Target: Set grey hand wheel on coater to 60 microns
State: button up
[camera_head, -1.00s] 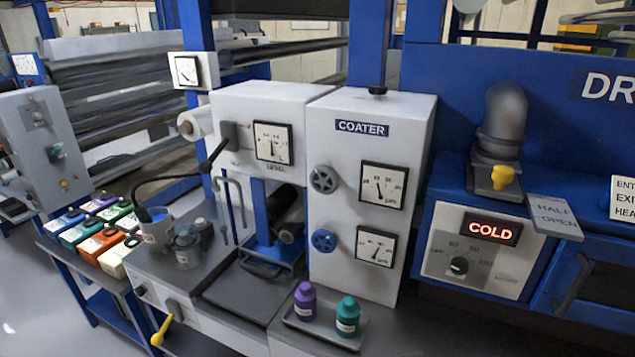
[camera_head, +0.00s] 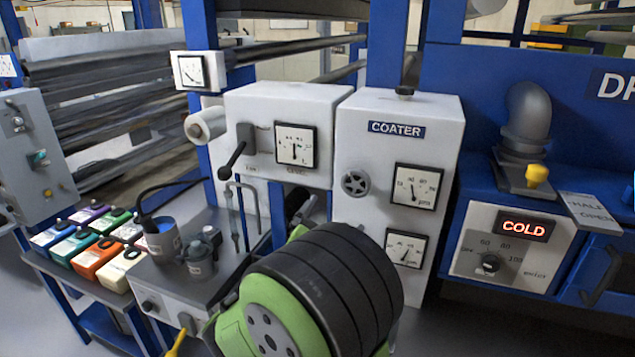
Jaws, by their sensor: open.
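The coater is a white cabinet (camera_head: 385,135) with a blue "COATER" label. Its grey hand wheel (camera_head: 355,183) is in clear view on the front face. A square dial gauge (camera_head: 417,186) sits to the right of the wheel; its needle stands near upright, leaning slightly left, and its figures are too small to read surely. A second gauge (camera_head: 405,248) sits below it, its lower part close to my arm. The blue hand wheel is hidden behind my green and black arm link. My gripper is not visible.
Left are a white unit with a black lever (camera_head: 237,155), a jar (camera_head: 199,255) and several coloured containers (camera_head: 95,260). Right is the dryer panel with a red COLD display (camera_head: 523,228).

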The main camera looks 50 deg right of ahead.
aim_at(355, 185)
jog(key=p+x, duration=0.6)
jog(key=x, duration=0.1)
jog(key=p+x, duration=0.6)
jog(key=x, duration=0.2)
jog(key=shift+s+d+r, duration=0.15)
jog(key=shift+s+r, duration=0.05)
jog(key=shift+w+d+f, duration=0.1)
jog(key=shift+w+d, duration=0.05)
jog(key=shift+d, duration=0.1)
jog(key=shift+c, duration=0.2)
jog(key=c, duration=1)
